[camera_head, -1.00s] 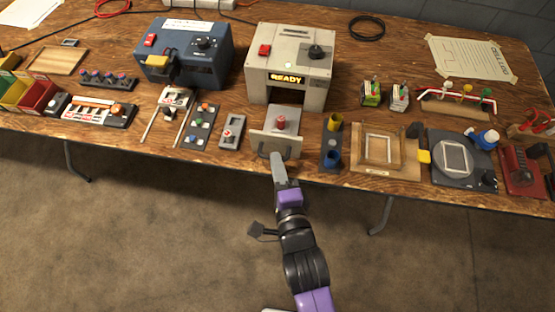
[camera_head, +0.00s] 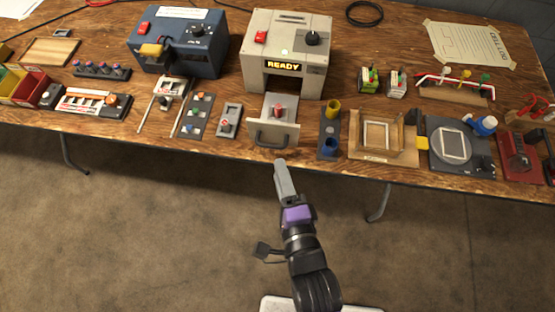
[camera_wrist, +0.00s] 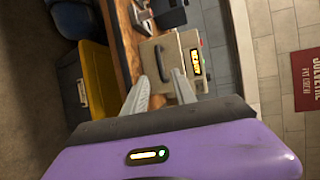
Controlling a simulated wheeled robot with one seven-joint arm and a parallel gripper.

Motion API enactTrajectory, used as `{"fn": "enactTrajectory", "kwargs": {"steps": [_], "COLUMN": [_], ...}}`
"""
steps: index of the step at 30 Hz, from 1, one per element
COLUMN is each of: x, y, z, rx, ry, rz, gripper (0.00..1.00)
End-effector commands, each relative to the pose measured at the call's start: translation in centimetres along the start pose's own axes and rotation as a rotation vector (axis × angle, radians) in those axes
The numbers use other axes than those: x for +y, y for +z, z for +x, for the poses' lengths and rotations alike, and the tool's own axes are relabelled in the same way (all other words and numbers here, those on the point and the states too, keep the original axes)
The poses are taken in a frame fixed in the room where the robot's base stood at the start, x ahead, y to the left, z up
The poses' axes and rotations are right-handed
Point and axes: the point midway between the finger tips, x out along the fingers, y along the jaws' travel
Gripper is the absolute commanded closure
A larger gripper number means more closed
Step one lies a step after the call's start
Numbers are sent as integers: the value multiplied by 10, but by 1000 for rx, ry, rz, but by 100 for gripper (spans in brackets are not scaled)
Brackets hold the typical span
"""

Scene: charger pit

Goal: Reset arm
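My gripper (camera_head: 281,165) hangs over the floor just in front of the table edge, below the drawer in the head view. In the wrist view its two fingers (camera_wrist: 163,78) stand apart with nothing between them. The grey machine (camera_head: 286,60) with a lit READY sign stands behind, its drawer (camera_head: 290,133) pulled out at the front. The drawer has a dark handle (camera_head: 268,139), and a red knob-like piece (camera_head: 278,111) sits in it. The gripper is clear of the handle. The machine also shows in the wrist view (camera_wrist: 190,62).
A blue machine (camera_head: 178,42) stands to the left. Several small fixtures line the table's front, including yellow and blue cups (camera_head: 331,130) and a wooden frame (camera_head: 382,138) to the right. The floor (camera_head: 150,230) in front of the table is open.

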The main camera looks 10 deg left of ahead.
Motion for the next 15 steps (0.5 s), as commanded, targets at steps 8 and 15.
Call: {"fn": "enactTrajectory", "kwargs": {"steps": [8, 15], "x": [0, 0], "y": [-1, 0], "z": [-14, -14], "rx": [1, 1], "ry": [0, 0], "rz": [-1, -1], "gripper": [67, 67]}}
